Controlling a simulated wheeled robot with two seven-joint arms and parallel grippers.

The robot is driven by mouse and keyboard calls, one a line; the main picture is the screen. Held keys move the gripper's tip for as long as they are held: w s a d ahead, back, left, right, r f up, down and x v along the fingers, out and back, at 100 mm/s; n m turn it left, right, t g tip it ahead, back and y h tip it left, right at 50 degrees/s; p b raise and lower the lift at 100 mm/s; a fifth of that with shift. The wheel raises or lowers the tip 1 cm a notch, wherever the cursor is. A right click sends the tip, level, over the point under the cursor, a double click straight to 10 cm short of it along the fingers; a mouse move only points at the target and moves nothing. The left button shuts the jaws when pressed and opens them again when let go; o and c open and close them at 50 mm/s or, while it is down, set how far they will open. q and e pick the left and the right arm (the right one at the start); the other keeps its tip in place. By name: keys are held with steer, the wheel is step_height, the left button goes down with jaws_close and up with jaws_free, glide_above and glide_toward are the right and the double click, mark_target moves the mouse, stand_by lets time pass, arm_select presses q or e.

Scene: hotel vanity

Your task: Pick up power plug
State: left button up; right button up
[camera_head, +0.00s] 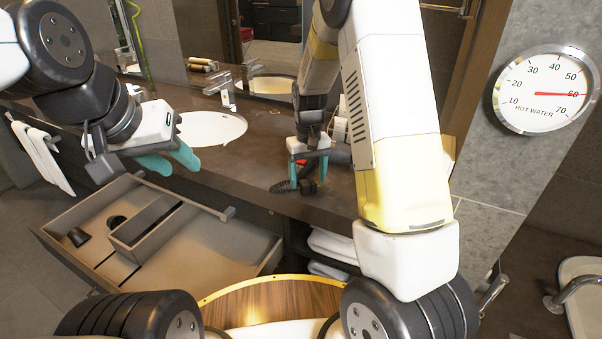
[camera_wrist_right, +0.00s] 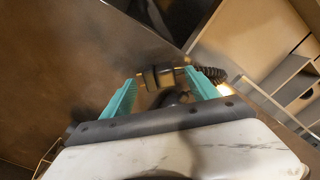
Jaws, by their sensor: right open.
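The black power plug (camera_head: 309,187) lies on the dark counter near its front edge, with a coiled black cord (camera_head: 281,187) to its left. My right gripper (camera_head: 307,180) points down over the plug with its teal fingers apart. In the right wrist view the open fingers (camera_wrist_right: 164,78) have a dark plug body (camera_wrist_right: 160,77) between their tips. The coiled cord (camera_wrist_right: 297,70) shows beyond the right finger there. I cannot tell whether the fingers touch the plug. My left gripper (camera_head: 172,162) hangs above the open drawer, near the counter edge; its finger gap is unclear.
An open drawer (camera_head: 225,213) with a divider and a dark cup (camera_head: 78,237) juts out at lower left. A sink (camera_head: 210,128) with a faucet (camera_head: 222,90) sits behind. White towels (camera_head: 332,245) lie on a shelf below the counter. A hot-water dial (camera_head: 545,90) hangs at right.

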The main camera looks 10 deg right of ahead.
steer(key=shift+f, duration=0.95)
steer(key=shift+c, duration=0.4)
jaws_close()
steer(key=shift+r, duration=0.1)
